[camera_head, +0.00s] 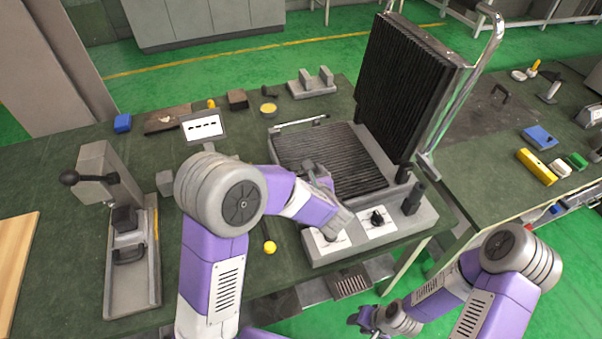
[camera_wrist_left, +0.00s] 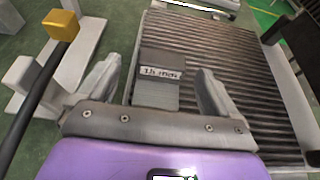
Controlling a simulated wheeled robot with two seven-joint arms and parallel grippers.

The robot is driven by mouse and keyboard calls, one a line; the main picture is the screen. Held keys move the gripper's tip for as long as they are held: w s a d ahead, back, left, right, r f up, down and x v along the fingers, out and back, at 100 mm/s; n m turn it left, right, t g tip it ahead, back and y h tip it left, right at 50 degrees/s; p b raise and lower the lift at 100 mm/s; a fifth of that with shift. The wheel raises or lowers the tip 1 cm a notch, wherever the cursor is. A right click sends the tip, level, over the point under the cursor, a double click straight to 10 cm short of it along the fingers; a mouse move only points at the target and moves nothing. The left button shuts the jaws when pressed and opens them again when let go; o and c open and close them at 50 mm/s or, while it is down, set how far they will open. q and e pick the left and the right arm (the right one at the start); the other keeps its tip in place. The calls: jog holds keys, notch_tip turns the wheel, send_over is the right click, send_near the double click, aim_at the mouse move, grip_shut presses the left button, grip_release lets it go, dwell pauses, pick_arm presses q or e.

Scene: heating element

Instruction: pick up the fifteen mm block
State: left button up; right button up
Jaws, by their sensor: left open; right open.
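The fifteen mm block (camera_wrist_left: 160,80) is a grey block with a white label reading 15 mm in the left wrist view. It shows between the two spread fingers of my left gripper (camera_wrist_left: 158,88), with gaps on both sides. It appears over the near left part of the ridged dark plate; I cannot tell whether it rests on it. My right gripper (camera_head: 368,320) is open and low at the bottom, away from the block.
The heating machine's ridged plate (camera_head: 330,160) has its dark lid (camera_head: 410,85) raised behind. Its front panel (camera_head: 375,222) carries knobs. A lever press (camera_head: 130,240) stands left on the green table. A yellow ball (camera_head: 270,247) lies near the machine. A side table stands right.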

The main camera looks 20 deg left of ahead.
aim_at(301, 169)
pick_arm(q)
jog(key=x, duration=0.3)
jog(key=shift+w, duration=0.2)
jog(key=shift+c, duration=0.2)
jog(key=c, duration=1.2)
